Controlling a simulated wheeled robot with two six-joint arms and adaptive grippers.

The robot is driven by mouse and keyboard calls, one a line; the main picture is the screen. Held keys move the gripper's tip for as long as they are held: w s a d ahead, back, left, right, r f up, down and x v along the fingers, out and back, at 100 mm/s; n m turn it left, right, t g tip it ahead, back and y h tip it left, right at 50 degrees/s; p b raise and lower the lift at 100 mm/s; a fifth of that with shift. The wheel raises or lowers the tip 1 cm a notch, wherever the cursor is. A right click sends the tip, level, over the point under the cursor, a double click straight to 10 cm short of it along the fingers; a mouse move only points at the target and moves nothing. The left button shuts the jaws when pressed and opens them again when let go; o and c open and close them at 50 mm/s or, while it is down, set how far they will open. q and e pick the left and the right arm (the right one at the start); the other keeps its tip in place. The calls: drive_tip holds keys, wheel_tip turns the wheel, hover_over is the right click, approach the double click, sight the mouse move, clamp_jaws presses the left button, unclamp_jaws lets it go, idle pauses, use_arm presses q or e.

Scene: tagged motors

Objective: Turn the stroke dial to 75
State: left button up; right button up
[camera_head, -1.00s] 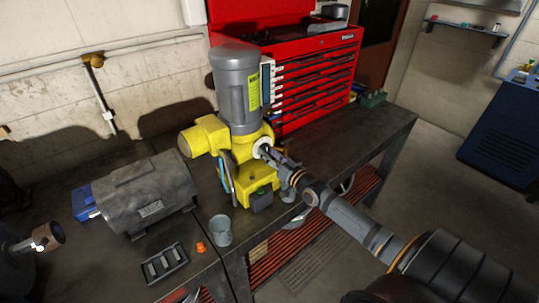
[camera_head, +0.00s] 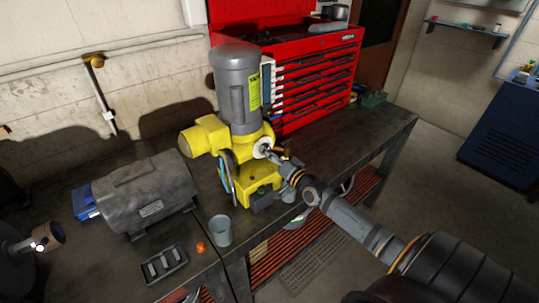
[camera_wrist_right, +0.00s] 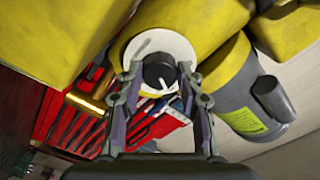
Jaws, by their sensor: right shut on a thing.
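A yellow pump (camera_head: 212,133) with a grey upright motor (camera_head: 237,85) stands on the workbench. Its stroke dial (camera_head: 262,145) is a white disc on the side facing my right arm; in the wrist view the disc (camera_wrist_right: 172,42) has a black knob (camera_wrist_right: 159,71) at its centre. No numbers can be read on it. My right gripper (camera_head: 270,152) reaches the dial from the lower right. In the wrist view its two fingers (camera_wrist_right: 159,78) stand on either side of the black knob and are shut on it. My left gripper is not in view.
A red tool chest (camera_head: 315,85) stands behind the pump. A large grey motor (camera_head: 145,195), a grey cup (camera_head: 221,230), a small orange piece (camera_head: 201,247) and a black tray (camera_head: 164,265) are on the bench at left. The bench top right of the pump is clear.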

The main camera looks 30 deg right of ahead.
idle(0.3)
drive_tip(key=o, duration=1.2)
drive_tip(key=s, duration=0.8)
drive_tip(key=s+d, duration=0.1)
drive_tip(key=s, duration=0.3)
